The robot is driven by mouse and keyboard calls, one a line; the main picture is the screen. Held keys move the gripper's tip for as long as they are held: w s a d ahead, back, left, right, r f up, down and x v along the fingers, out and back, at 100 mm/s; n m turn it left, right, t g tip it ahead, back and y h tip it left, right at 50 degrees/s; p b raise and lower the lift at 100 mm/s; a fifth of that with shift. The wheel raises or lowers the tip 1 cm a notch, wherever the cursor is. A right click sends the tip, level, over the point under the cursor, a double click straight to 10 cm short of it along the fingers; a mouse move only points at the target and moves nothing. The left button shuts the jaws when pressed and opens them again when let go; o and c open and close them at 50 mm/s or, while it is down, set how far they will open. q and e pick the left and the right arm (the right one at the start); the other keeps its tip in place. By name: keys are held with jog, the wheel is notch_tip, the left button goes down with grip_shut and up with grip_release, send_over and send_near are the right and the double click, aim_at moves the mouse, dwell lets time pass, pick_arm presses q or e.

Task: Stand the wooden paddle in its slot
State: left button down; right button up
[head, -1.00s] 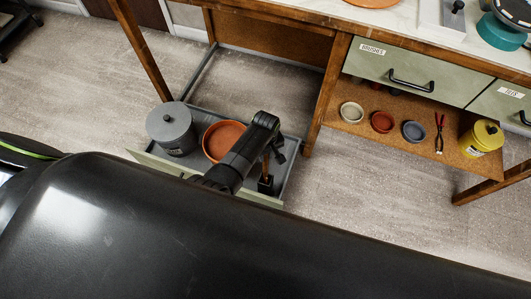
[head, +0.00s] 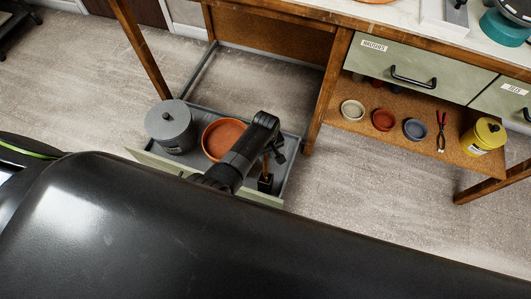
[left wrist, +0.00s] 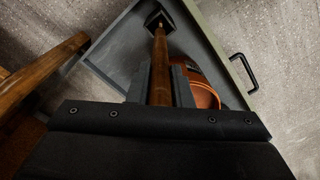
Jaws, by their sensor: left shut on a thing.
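The wooden paddle (left wrist: 160,52) is a slim brown wooden piece between the fingers of my left gripper (left wrist: 161,85) in the left wrist view. My left gripper (head: 274,151) is shut on it above the open drawer, and the paddle (head: 265,167) looks roughly upright in the head view. The paddle's far end meets the small black slot block (left wrist: 157,17), which also shows in the head view (head: 265,183) at the drawer's right end. I cannot tell how deep the end sits in the slot. My right gripper is not in view.
The pulled-out drawer (head: 293,160) also holds a grey lidded pot (head: 170,128) and an orange-brown bowl (head: 222,139), close beside the arm. A wooden table leg (head: 325,95) stands just right of the drawer. A shelf with small dishes and a yellow pot (head: 483,137) is further right.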

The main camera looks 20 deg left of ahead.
pick_arm(q)
jog(key=shift+f+b, duration=1.2)
jog(key=shift+f, duration=0.5)
dwell(0.4)
jog(key=c, duration=1.2)
grip_release()
jog(key=shift+c, duration=0.2)
